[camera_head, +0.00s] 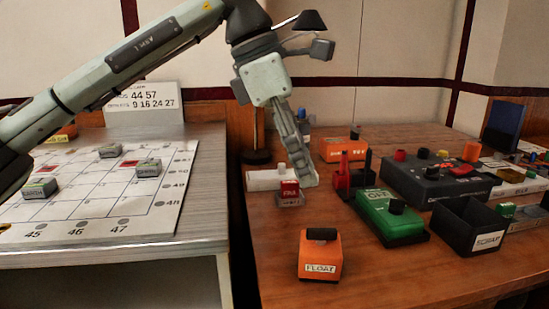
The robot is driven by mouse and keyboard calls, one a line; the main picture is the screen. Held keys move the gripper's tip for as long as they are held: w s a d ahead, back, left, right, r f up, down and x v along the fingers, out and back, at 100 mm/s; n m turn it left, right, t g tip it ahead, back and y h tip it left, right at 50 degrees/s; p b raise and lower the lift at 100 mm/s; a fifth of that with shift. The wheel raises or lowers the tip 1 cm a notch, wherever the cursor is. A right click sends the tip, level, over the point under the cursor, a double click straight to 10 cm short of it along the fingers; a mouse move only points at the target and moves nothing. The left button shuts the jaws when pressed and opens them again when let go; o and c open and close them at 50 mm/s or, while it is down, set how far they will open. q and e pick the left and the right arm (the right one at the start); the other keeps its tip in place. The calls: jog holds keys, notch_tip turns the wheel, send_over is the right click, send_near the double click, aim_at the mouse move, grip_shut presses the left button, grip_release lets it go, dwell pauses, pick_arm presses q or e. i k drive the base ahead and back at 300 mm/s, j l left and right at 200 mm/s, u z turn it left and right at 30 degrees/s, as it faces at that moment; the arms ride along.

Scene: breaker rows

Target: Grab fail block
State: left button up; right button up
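The fail block (289,193) is a small block with a red top and grey lower part, on the brown table right of the grey one. My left arm comes in from the upper left. My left gripper (305,178) points down with its fingertips beside the block's right side, overlapping or very close to it. The fingers show nearly edge-on, so I cannot tell whether they are open, shut or touching the block. My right gripper is not in view.
A white grid board (100,190) with grey blocks lies on the left table. An orange FLOAT block (320,258) stands in front. A green device (390,220), a black scrap bin (468,225) and a black button box (435,182) stand to the right.

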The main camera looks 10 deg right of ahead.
aim_at(289, 189)
jog(key=k, duration=0.95)
